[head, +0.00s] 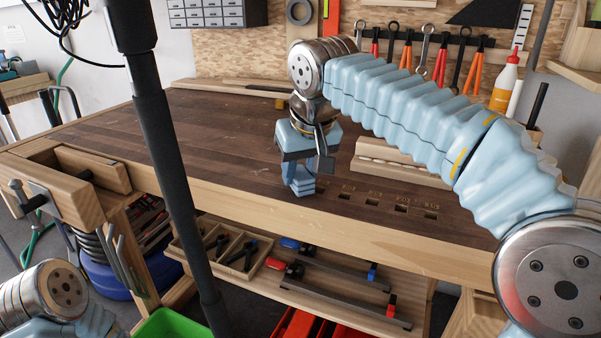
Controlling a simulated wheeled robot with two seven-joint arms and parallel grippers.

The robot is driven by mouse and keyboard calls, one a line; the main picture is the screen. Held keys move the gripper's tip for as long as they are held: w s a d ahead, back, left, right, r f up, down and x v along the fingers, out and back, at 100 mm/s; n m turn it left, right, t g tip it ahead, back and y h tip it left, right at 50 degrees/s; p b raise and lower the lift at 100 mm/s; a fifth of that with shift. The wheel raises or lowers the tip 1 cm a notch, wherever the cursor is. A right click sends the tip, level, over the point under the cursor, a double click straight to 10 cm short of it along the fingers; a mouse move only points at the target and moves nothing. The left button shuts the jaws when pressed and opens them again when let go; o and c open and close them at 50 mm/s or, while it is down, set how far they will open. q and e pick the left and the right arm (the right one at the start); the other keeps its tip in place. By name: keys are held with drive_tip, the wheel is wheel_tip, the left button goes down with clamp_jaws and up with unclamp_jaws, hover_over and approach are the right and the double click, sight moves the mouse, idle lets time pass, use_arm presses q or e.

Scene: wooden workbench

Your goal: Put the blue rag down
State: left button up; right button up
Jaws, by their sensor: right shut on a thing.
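My right gripper (301,184) hangs down over the front part of the workbench top (190,120), close to its front edge. It is shut on a small blue bundle, the blue rag (304,188), low over or against the wood; I cannot tell whether it touches. The rag is mostly hidden by the fingers and close in colour to the light-blue covers of my arm. Only a part of my left arm shows at the bottom left; its gripper is out of view.
A row of square holes (401,208) lies right of the gripper, with a wooden block rack (400,170) behind. A vise (60,185) is at the bench's left end. The bench top to the left is clear. Clamps (345,270) lie on the shelf below.

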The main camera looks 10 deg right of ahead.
drive_tip(key=shift+f, duration=0.2)
drive_tip(key=o, duration=1)
drive_tip(key=shift+r, duration=0.35)
drive_tip(key=p+v, duration=0.2)
drive_tip(key=v, duration=0.9)
drive_tip(key=shift+s+r, duration=0.25)
